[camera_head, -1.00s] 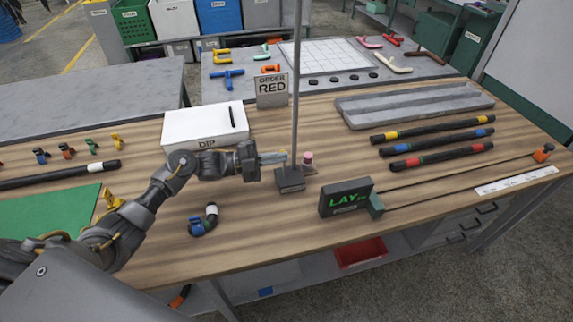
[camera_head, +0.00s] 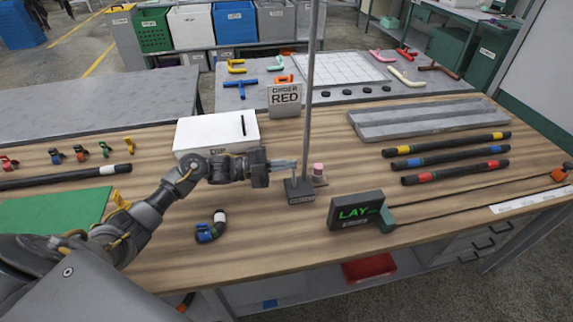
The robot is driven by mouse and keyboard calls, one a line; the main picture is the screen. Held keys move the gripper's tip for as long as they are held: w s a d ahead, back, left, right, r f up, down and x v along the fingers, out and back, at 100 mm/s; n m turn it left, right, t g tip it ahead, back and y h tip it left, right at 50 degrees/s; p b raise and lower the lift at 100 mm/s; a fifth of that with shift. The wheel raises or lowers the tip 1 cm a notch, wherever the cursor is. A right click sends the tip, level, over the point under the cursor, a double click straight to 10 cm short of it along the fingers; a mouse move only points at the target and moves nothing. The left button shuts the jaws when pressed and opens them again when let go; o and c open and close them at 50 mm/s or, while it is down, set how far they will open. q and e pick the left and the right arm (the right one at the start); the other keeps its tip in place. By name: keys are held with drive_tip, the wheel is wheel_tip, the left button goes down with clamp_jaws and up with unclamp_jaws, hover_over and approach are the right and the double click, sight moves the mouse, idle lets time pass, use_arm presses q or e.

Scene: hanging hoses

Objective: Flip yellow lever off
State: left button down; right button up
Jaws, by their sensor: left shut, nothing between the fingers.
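A small yellow piece (camera_head: 129,145) stands at the right end of a row of small coloured pieces on the table's left side. It is too small to tell whether it is the yellow lever or how it is set. My left gripper (camera_head: 285,163) is shut and empty, with its fingers pointing right, close to the thin grey pole. It is well to the right of the yellow piece. I cannot tell whether the fingertips touch the pole. My right gripper is out of view.
The pole's dark base (camera_head: 300,190) stands mid-table, beside a pink-topped item (camera_head: 318,170). The "ORDER RED" sign (camera_head: 285,100) and white DIP box (camera_head: 215,132) are behind. A black "LAY" display (camera_head: 355,210) and several banded hoses are at right.

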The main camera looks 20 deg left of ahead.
use_arm(q)
drive_tip(key=s+d+r+p, duration=0.2)
drive_tip(key=s+r+p, duration=0.4)
drive_tip(key=p, duration=0.2)
drive_tip(key=s+d+r+p, duration=0.3)
drive_tip(key=s+r+p, duration=0.4)
drive_tip(key=p, duration=0.1)
drive_tip(key=shift+d+p, duration=0.3)
drive_tip(key=shift+p, duration=0.1)
drive_tip(key=shift+w, duration=0.1)
